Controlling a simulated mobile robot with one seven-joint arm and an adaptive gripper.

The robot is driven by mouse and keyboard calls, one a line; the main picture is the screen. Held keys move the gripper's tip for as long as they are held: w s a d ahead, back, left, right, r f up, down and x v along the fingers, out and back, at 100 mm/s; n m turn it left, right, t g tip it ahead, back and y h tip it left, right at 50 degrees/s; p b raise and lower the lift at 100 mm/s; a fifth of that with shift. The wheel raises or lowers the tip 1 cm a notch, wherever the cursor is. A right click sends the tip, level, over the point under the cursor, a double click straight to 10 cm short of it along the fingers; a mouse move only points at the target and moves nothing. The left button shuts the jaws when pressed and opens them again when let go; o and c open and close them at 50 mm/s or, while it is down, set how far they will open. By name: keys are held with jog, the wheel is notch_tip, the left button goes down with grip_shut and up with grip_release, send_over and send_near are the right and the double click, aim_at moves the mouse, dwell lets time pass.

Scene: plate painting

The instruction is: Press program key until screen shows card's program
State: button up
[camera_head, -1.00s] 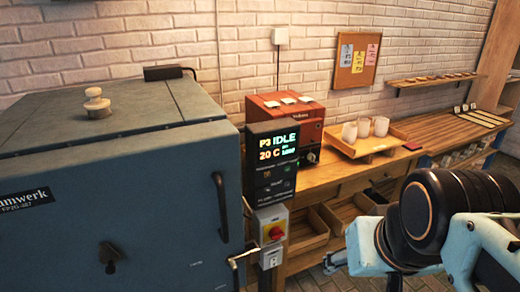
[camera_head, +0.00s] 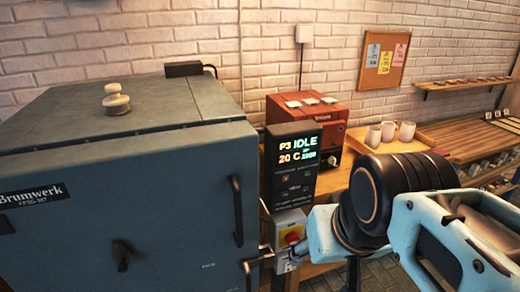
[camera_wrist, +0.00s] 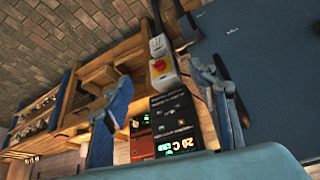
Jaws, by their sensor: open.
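The controller screen (camera_head: 297,150) reads "P3 IDLE" and "20 C", with a smaller line too blurred to read. The controller panel (camera_head: 285,187) has dark keys below the screen, and their labels are not clear. In the wrist view the screen (camera_wrist: 178,143) appears upside down near the bottom. My gripper (camera_wrist: 160,82) is open and empty, its fingers spread on either side of the panel, apart from it. In the head view my arm stands at the right of the panel's lower part. Several small cards (camera_head: 385,62) hang on the corkboard, their writing unreadable.
The blue-grey kiln (camera_head: 120,200) with its door handle (camera_head: 237,210) stands left of the panel. A red-and-yellow switch (camera_head: 291,236) sits just below the panel. An orange-red box (camera_head: 335,125) and a tray of cups (camera_head: 362,137) stand behind, on the wooden bench.

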grip_shut()
dwell(0.4)
dwell(1.2)
